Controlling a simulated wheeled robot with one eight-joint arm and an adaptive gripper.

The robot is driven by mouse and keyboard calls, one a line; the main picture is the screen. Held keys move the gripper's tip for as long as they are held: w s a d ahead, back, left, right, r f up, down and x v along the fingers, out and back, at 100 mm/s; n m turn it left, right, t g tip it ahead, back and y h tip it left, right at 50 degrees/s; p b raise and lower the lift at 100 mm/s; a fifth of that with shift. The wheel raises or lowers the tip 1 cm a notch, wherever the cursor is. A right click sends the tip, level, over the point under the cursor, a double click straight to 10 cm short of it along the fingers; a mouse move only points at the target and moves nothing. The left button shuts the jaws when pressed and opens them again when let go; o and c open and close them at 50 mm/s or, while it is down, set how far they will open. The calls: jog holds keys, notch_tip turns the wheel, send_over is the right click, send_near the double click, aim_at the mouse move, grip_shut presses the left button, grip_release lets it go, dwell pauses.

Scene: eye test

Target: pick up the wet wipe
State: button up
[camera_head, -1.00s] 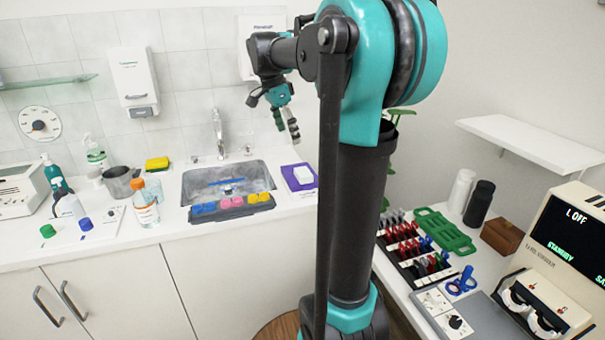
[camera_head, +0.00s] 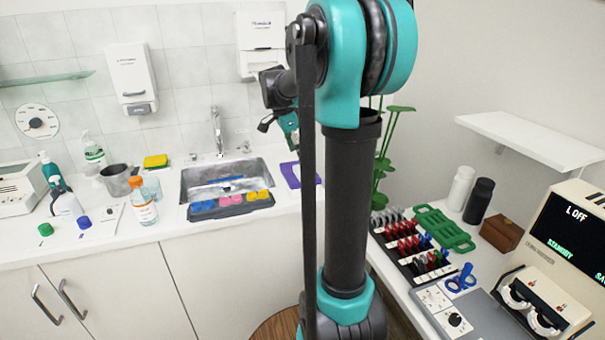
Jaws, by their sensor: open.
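A flat purple piece (camera_head: 290,172) lies on the counter just right of the sink.
The sink (camera_head: 188,192) has a dark tray (camera_head: 231,212) of coloured pieces at its front edge. A yellow sponge (camera_head: 155,161), a metal cup (camera_head: 117,180) and bottles (camera_head: 144,207) stand left. At right are a tool rack (camera_head: 392,238) and a console (camera_head: 570,245).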

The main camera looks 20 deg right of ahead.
aim_at(302, 169)
jog(key=shift+x, duration=2.65)
jog(key=c, duration=0.9)
jog(key=shift+w+r, duration=0.1)
jog(key=shift+r, duration=0.1)
notch_tip(302, 169, up, 20)
jog(key=shift+f, duration=0.15)
jog(key=shift+o, duration=1.4)
jog(key=c, duration=0.5)
jog(key=shift+a, duration=0.15)
